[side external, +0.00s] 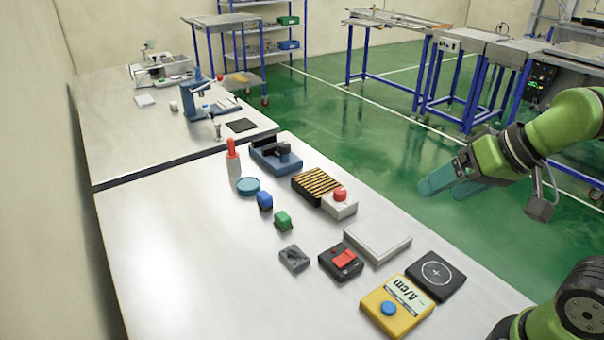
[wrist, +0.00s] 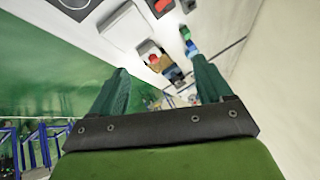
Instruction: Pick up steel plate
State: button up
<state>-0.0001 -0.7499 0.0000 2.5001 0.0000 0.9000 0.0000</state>
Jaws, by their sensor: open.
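No object is labelled as the steel plate. A small grey metal-looking block (side external: 293,258) lies on the near table, left of a black box with a red switch. A flat pale grey rectangular plate (side external: 377,243) lies to its right, near the table's right edge; it also seems to show in the wrist view (wrist: 124,27). I cannot tell which of them is the steel plate. My gripper (side external: 440,189) is open and empty, raised to the right of the table over the green floor. Its two teal fingers stand apart in the wrist view (wrist: 160,64).
The near table (side external: 170,260) also holds a black box with a red switch (side external: 341,262), a yellow box with a blue button (side external: 397,307), a black pad (side external: 435,275), a white box with a red button (side external: 340,204) and a striped block (side external: 316,186). Its left side is clear.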

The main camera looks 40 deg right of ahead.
jog(key=n+g+h, duration=0.2)
jog(key=n+g, duration=0.2)
jog(key=g, duration=0.3)
send_over(294, 255)
notch_tip(294, 255, down, 7)
jog(key=f, duration=1.1)
jog(key=shift+d+f, duration=0.4)
jog(key=shift+a+f, duration=0.2)
jog(key=shift+f, duration=1.15)
jog(key=shift+a+f, duration=0.15)
jog(key=shift+f, duration=1.2)
jog(key=shift+c, duration=0.2)
